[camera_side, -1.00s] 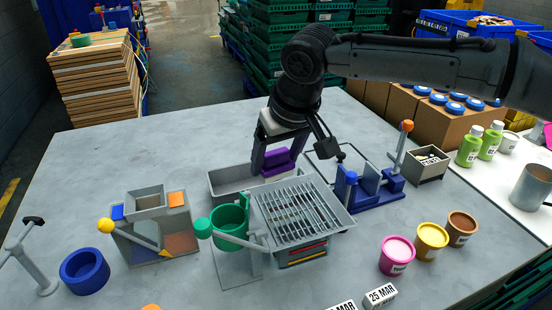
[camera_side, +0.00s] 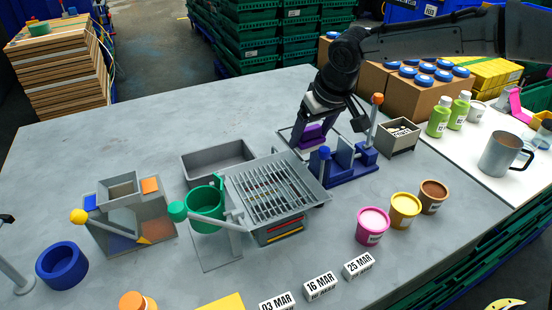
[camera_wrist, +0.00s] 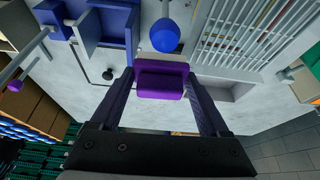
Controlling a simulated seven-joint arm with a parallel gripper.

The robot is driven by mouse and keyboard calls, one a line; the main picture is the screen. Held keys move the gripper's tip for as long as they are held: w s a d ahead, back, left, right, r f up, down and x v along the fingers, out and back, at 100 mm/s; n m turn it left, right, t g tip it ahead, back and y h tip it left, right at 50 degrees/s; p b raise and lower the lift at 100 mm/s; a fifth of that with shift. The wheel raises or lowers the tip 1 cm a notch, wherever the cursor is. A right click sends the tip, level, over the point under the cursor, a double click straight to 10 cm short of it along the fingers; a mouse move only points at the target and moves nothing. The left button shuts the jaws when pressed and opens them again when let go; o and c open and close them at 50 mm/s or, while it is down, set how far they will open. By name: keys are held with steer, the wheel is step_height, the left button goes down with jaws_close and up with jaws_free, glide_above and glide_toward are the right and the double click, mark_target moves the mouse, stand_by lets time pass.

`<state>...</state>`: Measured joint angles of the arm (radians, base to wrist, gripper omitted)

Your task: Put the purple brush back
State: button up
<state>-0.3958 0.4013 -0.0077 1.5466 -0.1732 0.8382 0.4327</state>
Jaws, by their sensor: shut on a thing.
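The purple brush (camera_side: 311,136) is held between the two fingers of my gripper (camera_side: 308,138), which is shut on it. In the side view it is low over the table, behind the blue fixture and right of the grill rack; I cannot tell whether it touches anything below. In the wrist view the purple brush (camera_wrist: 161,80) sits between the fingertips of my gripper (camera_wrist: 160,84), with a pale strip along its far edge. A thin dark wire frame (camera_side: 284,134) is on the table beside the brush, partly hidden by my gripper.
The blue fixture (camera_side: 345,162) with an orange-topped lever stands close in front of my gripper. The grill rack (camera_side: 275,188) and an empty grey tray (camera_side: 190,165) are to the left. A small grey box (camera_side: 397,139) is to the right. The table at the back left is clear.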

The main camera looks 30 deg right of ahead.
steer(key=shift+w+d+r, duration=0.1)
steer(key=shift+d+r, duration=0.05)
steer(key=shift+d, duration=0.8)
steer(key=shift+w+d+m, duration=0.2)
steer(key=shift+d+m, duration=0.1)
steer(key=shift+d, duration=0.05)
steer(key=w+a+f, duration=0.1)
steer(key=w+f, duration=0.2)
steer(key=w, duration=0.1)
steer(key=w+a+f, duration=0.1)
steer(key=w+f, duration=0.2)
steer(key=w, duration=0.1)
steer(key=w+a+f, duration=0.1)
steer(key=w+f, duration=0.2)
steer(key=w, duration=0.2)
steer(key=shift+a+f, duration=0.1)
steer(key=shift+a, duration=0.2)
steer(key=shift+w+f, duration=0.1)
steer(key=shift+f, duration=0.2)
steer(key=shift+w+a+f, duration=0.1)
steer(key=shift+f, duration=1.4)
steer(key=shift+f, duration=0.1)
steer(key=o, duration=1.2)
steer(key=shift+c, duration=0.2)
